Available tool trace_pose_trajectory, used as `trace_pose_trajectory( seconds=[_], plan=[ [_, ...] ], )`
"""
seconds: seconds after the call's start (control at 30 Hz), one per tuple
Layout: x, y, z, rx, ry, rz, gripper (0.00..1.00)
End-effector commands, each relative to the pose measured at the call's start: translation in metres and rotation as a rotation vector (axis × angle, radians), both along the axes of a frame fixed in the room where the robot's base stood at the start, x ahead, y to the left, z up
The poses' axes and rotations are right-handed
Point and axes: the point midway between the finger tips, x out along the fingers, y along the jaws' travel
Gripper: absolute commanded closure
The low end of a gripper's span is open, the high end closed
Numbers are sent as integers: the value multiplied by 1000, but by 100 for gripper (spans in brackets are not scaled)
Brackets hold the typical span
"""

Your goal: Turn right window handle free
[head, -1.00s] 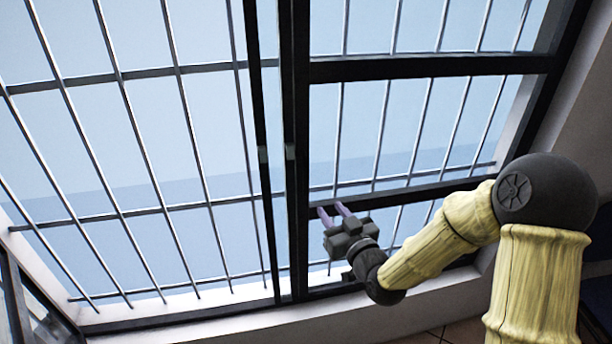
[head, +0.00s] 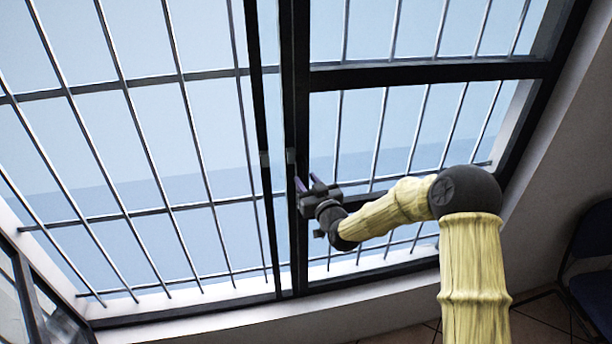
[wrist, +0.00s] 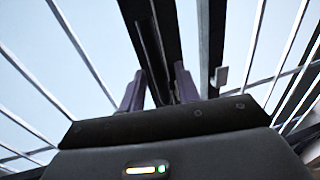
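The right window handle (head: 291,155) is a small grey block on the dark upright window frame, in the middle of the head view. A second small grey handle (head: 265,158) sits on the thinner upright to its left. My gripper (head: 307,181) is just below and slightly right of the right handle in the head view, its two purple fingers spread apart. In the wrist view, my fingers (wrist: 160,88) stand apart with a dark upright showing between them. A small light-grey handle (wrist: 220,76) lies to the right of the fingers, outside the gap. I see nothing held.
Thin metal bars (head: 190,110) cross the window on both sides of the uprights. A thick dark crossbar (head: 430,72) spans the upper right pane. A blue chair (head: 590,260) stands at the lower right. A pale sill (head: 220,325) runs along the bottom.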

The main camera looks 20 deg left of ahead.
Motion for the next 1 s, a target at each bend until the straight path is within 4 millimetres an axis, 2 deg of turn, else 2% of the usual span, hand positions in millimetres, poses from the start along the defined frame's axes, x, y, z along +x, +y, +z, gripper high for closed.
trace_pose_trajectory(
  seconds=[0.17,0.47,0.63,1.0],
  plan=[
    [10,9,0,0,0,0,67],
    [11,10,0,0,0,0,67],
    [11,10,0,0,0,0,100],
    [11,9,-1,-10,-7,0,100]
  ],
)
